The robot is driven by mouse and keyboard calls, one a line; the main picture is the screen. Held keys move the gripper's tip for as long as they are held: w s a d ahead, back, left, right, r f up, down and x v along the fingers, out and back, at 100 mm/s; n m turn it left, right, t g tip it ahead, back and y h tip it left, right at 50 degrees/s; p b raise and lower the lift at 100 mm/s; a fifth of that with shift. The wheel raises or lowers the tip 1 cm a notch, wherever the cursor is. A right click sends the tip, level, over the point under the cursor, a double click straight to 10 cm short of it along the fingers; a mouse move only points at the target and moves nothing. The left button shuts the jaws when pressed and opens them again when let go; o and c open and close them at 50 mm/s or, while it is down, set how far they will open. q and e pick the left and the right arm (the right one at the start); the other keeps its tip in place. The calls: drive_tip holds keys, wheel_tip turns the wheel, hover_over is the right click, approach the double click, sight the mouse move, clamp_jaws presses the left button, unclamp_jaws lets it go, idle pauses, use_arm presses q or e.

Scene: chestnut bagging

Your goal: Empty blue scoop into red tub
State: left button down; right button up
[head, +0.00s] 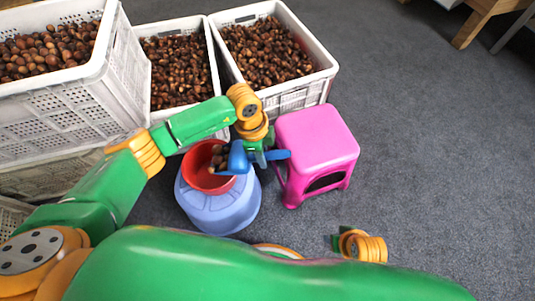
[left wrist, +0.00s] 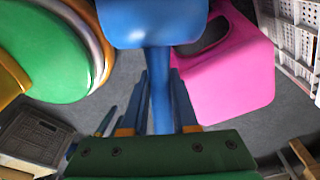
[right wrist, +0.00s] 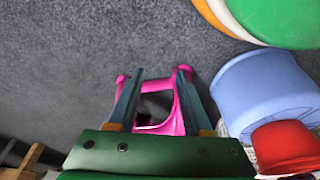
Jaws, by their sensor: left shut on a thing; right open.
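My left gripper (head: 265,153) is shut on the handle of the blue scoop (head: 238,158), over the right side of the red tub (head: 197,174). The scoop looks tilted towards the tub, with brown chestnuts (head: 219,155) at its mouth; I cannot tell which lie in the scoop or the tub. In the left wrist view the scoop's blue underside (left wrist: 153,25) shows, its handle between the fingers (left wrist: 159,78). The red tub also shows in the right wrist view (right wrist: 285,142). My right gripper (right wrist: 160,88) is open and empty.
The tub stands on a round light-blue stand (head: 222,208). A pink stool (head: 318,140) stands right beside it. White crates of chestnuts (head: 125,68) line the back left, two more (head: 188,104) (head: 300,92) behind the tub. Grey carpet (head: 430,140) is clear at right.

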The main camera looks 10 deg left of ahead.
use_arm(q)
drive_tip(key=shift+a+r+h, duration=0.4)
drive_tip(key=shift+r+h, duration=0.05)
drive_tip(key=shift+r, duration=0.15)
drive_tip(key=shift+a+r+h, duration=0.35)
drive_tip(key=shift+r+h, duration=0.1)
drive_tip(key=shift+r, duration=0.15)
drive_tip(key=a+r+h+b, duration=0.2)
drive_tip(key=a+r+h, duration=0.4)
drive_tip(key=a, duration=0.1)
drive_tip(key=shift+r+h+b, duration=0.2)
drive_tip(key=shift+h+b, duration=0.15)
drive_tip(key=shift+h, duration=0.05)
use_arm(e)
wheel_tip(320, 180, up, 5)
drive_tip(key=shift+w+f, duration=0.1)
drive_tip(key=shift+f, duration=0.1)
use_arm(q)
drive_tip(key=shift+s+r, duration=0.1)
